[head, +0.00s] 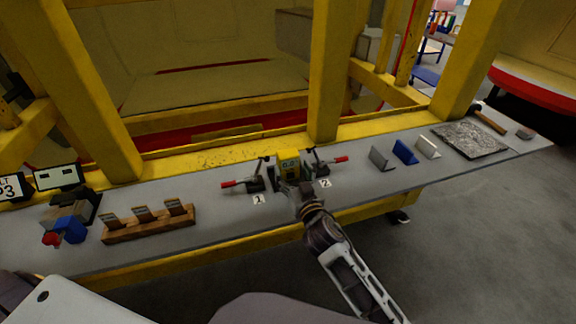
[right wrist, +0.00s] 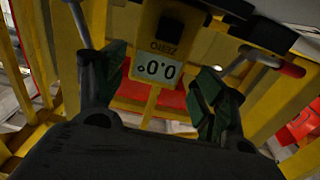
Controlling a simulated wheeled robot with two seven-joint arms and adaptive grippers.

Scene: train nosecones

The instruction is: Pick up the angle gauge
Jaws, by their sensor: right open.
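The angle gauge (head: 289,164) is a small yellow box with a display, standing on the grey bench between two clamps. In the right wrist view the gauge (right wrist: 158,72) faces me, with its display reading 0.0°. My right gripper (head: 287,176) is open at the gauge. In the right wrist view its two green-padded fingers (right wrist: 163,90) stand to the left and right of the gauge, with gaps visible on both sides. The gripper covers the gauge's lower part in the head view. My left gripper is not in view.
Red-handled clamps stand left (head: 250,180) and right (head: 318,161) of the gauge, close to the fingers. A wooden rack (head: 150,225) is to the left. Several small angled blocks (head: 404,152) and a grey mat (head: 468,139) are to the right. Yellow posts (head: 330,70) rise behind.

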